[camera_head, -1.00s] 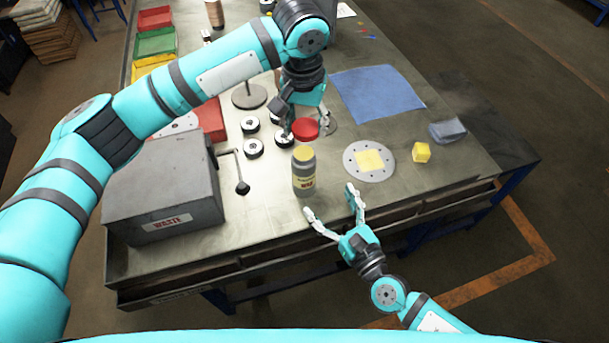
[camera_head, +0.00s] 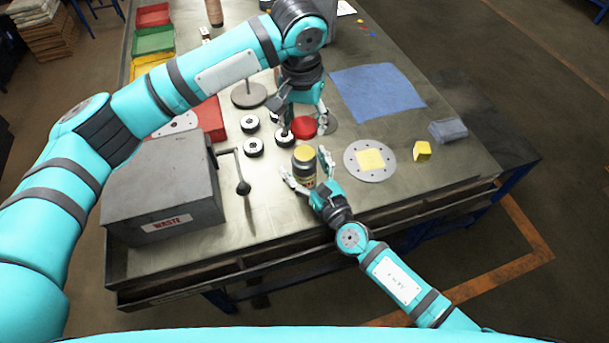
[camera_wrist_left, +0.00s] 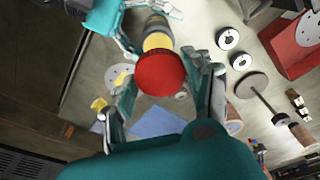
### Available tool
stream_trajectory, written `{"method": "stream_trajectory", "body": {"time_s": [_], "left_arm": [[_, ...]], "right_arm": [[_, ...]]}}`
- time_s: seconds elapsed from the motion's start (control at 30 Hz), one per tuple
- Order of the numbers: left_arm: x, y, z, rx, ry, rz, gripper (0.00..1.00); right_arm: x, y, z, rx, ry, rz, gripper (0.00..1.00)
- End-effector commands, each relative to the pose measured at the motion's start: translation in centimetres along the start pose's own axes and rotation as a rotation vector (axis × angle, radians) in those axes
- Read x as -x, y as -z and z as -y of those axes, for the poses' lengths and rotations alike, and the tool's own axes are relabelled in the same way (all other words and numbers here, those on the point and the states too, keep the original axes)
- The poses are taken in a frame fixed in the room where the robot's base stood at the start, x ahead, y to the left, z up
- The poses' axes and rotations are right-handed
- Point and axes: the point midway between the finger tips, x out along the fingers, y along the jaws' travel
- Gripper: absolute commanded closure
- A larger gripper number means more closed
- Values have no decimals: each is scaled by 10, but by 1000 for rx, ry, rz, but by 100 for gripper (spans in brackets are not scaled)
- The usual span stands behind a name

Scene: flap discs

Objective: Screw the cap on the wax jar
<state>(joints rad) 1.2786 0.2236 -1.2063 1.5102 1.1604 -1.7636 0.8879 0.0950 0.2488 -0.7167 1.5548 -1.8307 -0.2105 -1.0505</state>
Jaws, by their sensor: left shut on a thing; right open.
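The wax jar (camera_head: 304,168) is a grey jar with a yellow top and a label, upright near the table's front edge. My right gripper (camera_head: 306,168) is open with its fingers on either side of the jar; I cannot tell whether they touch it. The red cap (camera_head: 303,127) is behind the jar. My left gripper (camera_head: 304,124) points down and is shut on the cap. In the left wrist view the red cap (camera_wrist_left: 160,73) is between the fingers, and the jar (camera_wrist_left: 157,32) shows beyond it with my open right gripper beside it.
A grey waste box (camera_head: 165,190) with a crank stands left of the jar. A round plate with a yellow square (camera_head: 370,160), a yellow block (camera_head: 422,151) and a blue cloth (camera_head: 378,93) lie to the right.

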Motion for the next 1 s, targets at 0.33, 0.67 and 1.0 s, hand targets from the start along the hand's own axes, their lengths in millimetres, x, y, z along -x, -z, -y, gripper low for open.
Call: {"method": "stream_trajectory", "body": {"time_s": [0.33, 0.67, 1.0], "left_arm": [[0, 0, 0, 0, 0, 0, 61], [0, 0, 0, 0, 0, 0, 62], [-11, -2, 0, 0, 0, 2, 62]], "right_arm": [[0, 0, 0, 0, 0, 0, 41], [0, 0, 0, -1, 1, 0, 85], [0, 0, 0, -1, 1, 0, 100]]}}
